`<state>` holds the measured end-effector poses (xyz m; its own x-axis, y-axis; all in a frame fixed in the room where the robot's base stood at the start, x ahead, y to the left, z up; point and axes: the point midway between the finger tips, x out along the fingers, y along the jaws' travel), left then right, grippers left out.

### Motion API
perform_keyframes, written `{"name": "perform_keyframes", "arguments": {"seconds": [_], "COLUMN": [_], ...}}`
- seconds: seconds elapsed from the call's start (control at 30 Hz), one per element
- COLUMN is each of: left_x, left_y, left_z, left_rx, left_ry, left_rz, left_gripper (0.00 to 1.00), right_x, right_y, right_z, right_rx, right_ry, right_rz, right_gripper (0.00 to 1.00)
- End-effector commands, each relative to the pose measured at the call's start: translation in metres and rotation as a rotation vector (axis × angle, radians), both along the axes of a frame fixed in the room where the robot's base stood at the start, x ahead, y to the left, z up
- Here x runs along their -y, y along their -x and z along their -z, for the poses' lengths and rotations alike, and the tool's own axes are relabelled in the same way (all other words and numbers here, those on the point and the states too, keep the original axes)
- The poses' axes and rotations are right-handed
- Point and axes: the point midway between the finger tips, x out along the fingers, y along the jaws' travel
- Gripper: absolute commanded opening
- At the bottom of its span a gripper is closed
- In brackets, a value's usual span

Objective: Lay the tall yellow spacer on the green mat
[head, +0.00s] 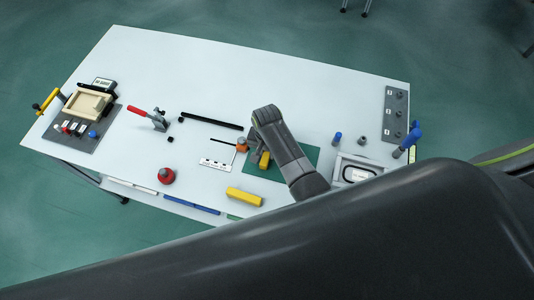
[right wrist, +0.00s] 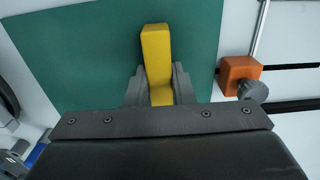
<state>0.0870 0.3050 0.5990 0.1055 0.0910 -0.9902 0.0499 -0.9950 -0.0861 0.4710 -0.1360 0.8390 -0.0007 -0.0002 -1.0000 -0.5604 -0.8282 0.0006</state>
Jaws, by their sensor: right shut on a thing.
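My right gripper (head: 258,156) is over the green mat (head: 309,154) in the head view, with my arm hiding part of the mat. It is shut on a yellow spacer (right wrist: 156,50), a block that stands out between the two fingers in the right wrist view. The green mat (right wrist: 85,45) fills the background behind the spacer there. The spacer (head: 264,160) shows only partly in the head view. I cannot tell whether it touches the mat. Another yellow block (head: 244,196) lies on the white table in front of the mat. My left gripper is not in view.
An orange block (right wrist: 238,72) with a knob and dark rod stands beside the mat. A grey tray (head: 340,178) is right of the mat, near a blue peg (head: 337,138). A red round thing (head: 167,176) and a red-handled clamp (head: 158,120) are further left.

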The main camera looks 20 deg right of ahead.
Motion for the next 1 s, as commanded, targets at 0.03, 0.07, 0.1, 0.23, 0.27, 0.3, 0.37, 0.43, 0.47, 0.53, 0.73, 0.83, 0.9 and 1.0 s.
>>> {"name": "perform_keyframes", "arguments": {"seconds": [0.03, 0.07, 0.1, 0.23, 0.27, 0.3, 0.37, 0.43, 0.47, 0.53, 0.73, 0.83, 0.9, 1.0], "left_x": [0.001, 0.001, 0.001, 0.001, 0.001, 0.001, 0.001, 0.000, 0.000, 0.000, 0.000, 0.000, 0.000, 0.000], "left_y": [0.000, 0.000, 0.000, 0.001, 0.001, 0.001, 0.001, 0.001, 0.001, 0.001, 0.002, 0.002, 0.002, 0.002], "left_z": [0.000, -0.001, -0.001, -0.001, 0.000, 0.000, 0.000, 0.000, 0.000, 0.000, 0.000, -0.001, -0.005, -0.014], "left_rx": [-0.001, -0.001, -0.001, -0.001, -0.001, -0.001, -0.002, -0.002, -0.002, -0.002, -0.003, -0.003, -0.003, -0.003], "left_ry": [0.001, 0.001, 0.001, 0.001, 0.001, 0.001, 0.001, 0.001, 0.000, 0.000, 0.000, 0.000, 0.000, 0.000], "left_rz": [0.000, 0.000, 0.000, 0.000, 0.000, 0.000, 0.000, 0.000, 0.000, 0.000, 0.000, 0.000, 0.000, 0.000], "left_gripper": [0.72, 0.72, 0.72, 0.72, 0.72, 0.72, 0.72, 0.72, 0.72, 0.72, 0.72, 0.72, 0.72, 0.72], "right_x": [0.000, 0.000, 0.000, 0.000, 0.000, 0.000, 0.000, 0.000, 0.000, 0.000, 0.000, 0.000, 0.000, 0.000], "right_y": [0.000, 0.000, 0.000, 0.000, 0.000, 0.000, 0.000, 0.000, 0.000, 0.000, 0.000, 0.000, 0.000, 0.000], "right_z": [-0.001, -0.001, -0.002, -0.001, 0.000, 0.001, 0.002, 0.002, 0.002, 0.002, 0.002, -0.001, -0.005, -0.014], "right_rx": [0.001, 0.001, 0.001, 0.001, 0.001, 0.001, 0.000, 0.000, 0.000, 0.000, 0.000, 0.001, 0.000, 0.000], "right_ry": [0.000, 0.000, -0.001, -0.001, -0.001, -0.001, 0.000, 0.000, 0.000, 0.000, 0.000, -0.001, 0.000, 0.000], "right_rz": [0.000, 0.000, 0.000, 0.000, 0.000, 0.000, 0.000, 0.000, 0.000, 0.000, 0.000, 0.000, 0.000, 0.000], "right_gripper": [0.00, 0.00, 0.00, 0.00, 0.00, 0.00, 0.24, 0.33, 0.37, 0.43, 0.43, 0.43, 0.43, 0.43]}}
